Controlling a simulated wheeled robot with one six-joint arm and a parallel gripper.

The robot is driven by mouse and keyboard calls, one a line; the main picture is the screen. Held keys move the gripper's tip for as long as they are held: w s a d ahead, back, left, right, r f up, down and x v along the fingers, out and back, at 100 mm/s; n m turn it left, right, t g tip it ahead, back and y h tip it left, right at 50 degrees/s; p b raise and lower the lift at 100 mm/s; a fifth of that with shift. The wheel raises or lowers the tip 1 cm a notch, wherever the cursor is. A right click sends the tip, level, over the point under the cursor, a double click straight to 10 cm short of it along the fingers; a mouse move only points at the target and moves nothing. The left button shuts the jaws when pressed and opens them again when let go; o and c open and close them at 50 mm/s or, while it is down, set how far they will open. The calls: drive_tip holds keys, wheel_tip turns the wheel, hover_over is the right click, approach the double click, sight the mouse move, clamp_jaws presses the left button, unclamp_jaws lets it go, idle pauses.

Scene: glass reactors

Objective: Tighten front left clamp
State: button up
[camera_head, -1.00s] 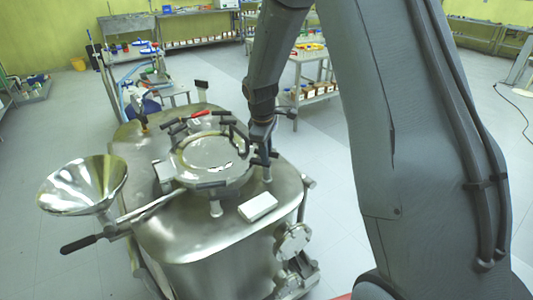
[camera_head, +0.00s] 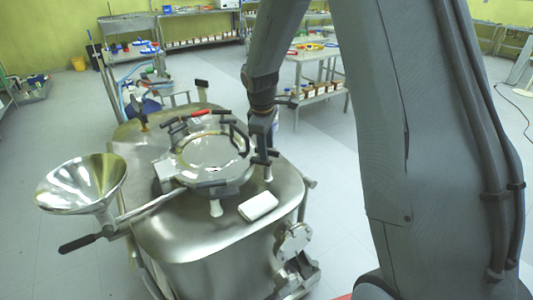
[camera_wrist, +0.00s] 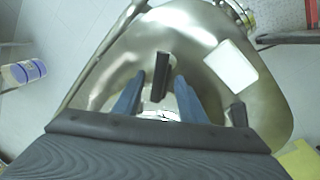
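A steel reactor (camera_head: 180,232) has a round glass-topped lid (camera_head: 212,152) ringed by dark-handled clamps. One clamp (camera_head: 208,184) lies at the lid's near edge; another (camera_head: 240,137) stands near its right edge. My gripper (camera_head: 265,160) is low at the lid's right side. In the wrist view my gripper (camera_wrist: 157,92) is open, its two blue fingers apart on either side of a dark clamp handle (camera_wrist: 160,77). I see no clear contact. Another dark handle (camera_wrist: 238,114) is to the right of the fingers. My wrist hides most of the lid there. I cannot tell which clamp is the front left one.
A white box (camera_head: 258,207) lies on the reactor top, near the lid. A steel funnel (camera_head: 82,184) and a black-ended lever (camera_head: 80,243) stick out at the left. A red-handled clamp (camera_head: 200,113) is at the lid's far side. A shelved cart (camera_head: 318,72) stands behind; the floor around is open.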

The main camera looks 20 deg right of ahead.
drive_tip(key=shift+s+a+r+b, duration=0.1)
drive_tip(key=shift+s+r+b, duration=0.1)
drive_tip(key=shift+r, duration=0.6)
drive_tip(key=shift+s+a+r+b, duration=0.1)
drive_tip(key=shift+r+b, duration=0.05)
drive_tip(key=shift+r, duration=0.7)
drive_tip(key=shift+s+a+r+b, duration=0.1)
drive_tip(key=shift+r+b, duration=0.1)
drive_tip(key=shift+r, duration=0.6)
drive_tip(key=s+f+m, duration=0.2)
drive_tip(key=s+m, duration=0.3)
drive_tip(key=s, duration=0.7)
drive_tip(key=s+f+m+y, duration=0.1)
drive_tip(key=s+m, duration=0.5)
drive_tip(key=s, duration=0.6)
drive_tip(key=shift+d+f+b, duration=0.15)
drive_tip(key=shift+f+b, duration=0.3)
drive_tip(key=shift+f, duration=0.05)
drive_tip(key=shift+c, duration=0.9)
